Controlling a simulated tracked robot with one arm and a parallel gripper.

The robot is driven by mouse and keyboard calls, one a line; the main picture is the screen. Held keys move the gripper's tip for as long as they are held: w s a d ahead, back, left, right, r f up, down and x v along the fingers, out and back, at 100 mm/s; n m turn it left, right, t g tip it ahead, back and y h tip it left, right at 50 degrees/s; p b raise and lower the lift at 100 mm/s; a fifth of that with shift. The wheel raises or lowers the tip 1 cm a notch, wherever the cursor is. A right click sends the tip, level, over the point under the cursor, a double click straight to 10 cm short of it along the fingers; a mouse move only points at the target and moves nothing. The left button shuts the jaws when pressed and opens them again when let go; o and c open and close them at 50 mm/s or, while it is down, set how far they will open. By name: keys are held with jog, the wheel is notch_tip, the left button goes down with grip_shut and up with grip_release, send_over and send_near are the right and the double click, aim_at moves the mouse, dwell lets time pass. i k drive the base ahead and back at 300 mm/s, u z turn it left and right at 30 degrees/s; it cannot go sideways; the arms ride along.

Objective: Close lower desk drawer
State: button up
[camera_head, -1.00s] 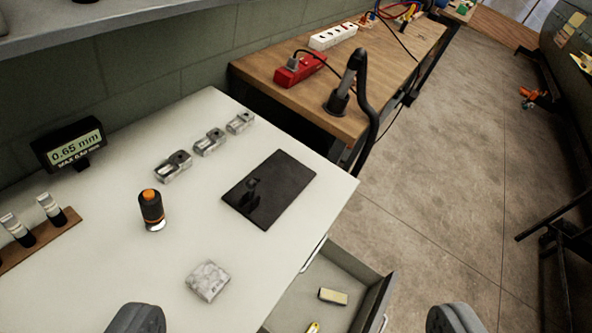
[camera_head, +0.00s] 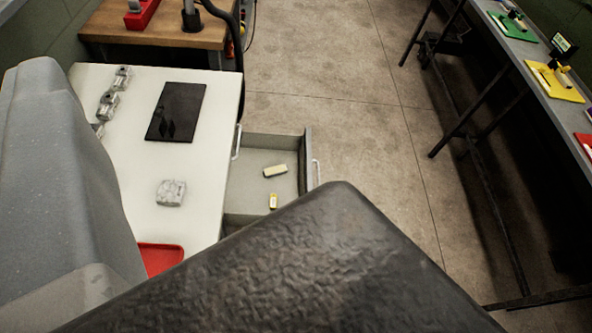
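The open lower drawer (camera_head: 305,160) sticks out from the right side of the white desk (camera_head: 140,180). Its grey front panel carries a light handle (camera_head: 317,172). Inside lie a beige block (camera_head: 274,171) and a small yellow-and-white item (camera_head: 273,201). Another handle (camera_head: 236,142) is at the desk edge above the drawer; that front looks flush with the desk. A dark textured slab hides the drawer's near end. My gripper's fingertips cannot be made out. A large grey shape at the left and the dark slab below seem to be parts of my own body.
On the desk are a black tablet-like plate (camera_head: 175,111), a crumpled grey block (camera_head: 171,193), several metal parts (camera_head: 108,104) and a red tray (camera_head: 162,258). A wooden bench (camera_head: 150,38) stands behind. Open floor (camera_head: 350,110) lies right of the drawer, then a long table (camera_head: 520,50).

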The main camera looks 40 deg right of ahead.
aim_at(249, 191)
jog(key=u, duration=0.3)
jog(key=k, duration=1.5)
jog(key=z, duration=1.05)
jog(key=i, duration=1)
jog(key=u, duration=0.15)
